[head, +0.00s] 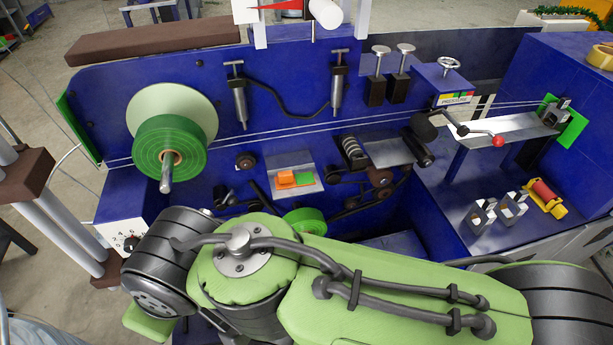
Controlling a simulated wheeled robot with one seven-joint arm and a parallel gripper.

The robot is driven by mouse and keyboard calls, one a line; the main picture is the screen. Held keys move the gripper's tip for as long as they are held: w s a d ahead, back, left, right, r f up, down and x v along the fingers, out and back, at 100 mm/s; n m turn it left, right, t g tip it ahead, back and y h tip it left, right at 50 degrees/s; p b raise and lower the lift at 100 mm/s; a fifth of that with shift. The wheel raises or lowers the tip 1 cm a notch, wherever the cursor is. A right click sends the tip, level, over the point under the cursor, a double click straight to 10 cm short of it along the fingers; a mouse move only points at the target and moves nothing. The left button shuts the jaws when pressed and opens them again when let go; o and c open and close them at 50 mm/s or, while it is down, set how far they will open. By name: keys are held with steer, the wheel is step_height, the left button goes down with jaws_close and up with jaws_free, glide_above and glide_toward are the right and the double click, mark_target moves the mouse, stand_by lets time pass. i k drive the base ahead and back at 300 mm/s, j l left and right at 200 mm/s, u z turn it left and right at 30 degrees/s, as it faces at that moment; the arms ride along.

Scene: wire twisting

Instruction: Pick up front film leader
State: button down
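A large green film roll (160,150) sits on a spindle at the left of the blue machine, in front of a pale green disc (187,103). A smaller green roll (305,219) shows low in the middle, partly hidden behind my arm. I cannot make out a loose film end on either roll, so the front film leader is not clearly seen. My green arm stretches across the bottom of the picture, in front of the machine. My gripper is not in view.
Thin wires (300,127) run across the blue machine (290,85) to a green guide plate at the right (567,128). A red-knobbed lever (498,141) juts out at the right. Orange and green buttons (294,179) are mid-panel. A brown-topped post (28,175) stands at the left.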

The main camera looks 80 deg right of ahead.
mark_target(285, 179)
steer(key=z, duration=0.4)
steer(key=k+z, duration=0.15)
steer(key=z, duration=0.25)
steer(key=l+z, duration=0.1)
steer(key=z, duration=0.3)
steer(key=k+l+z, duration=0.1)
steer(key=z, duration=0.7)
steer(key=k+l, duration=0.05)
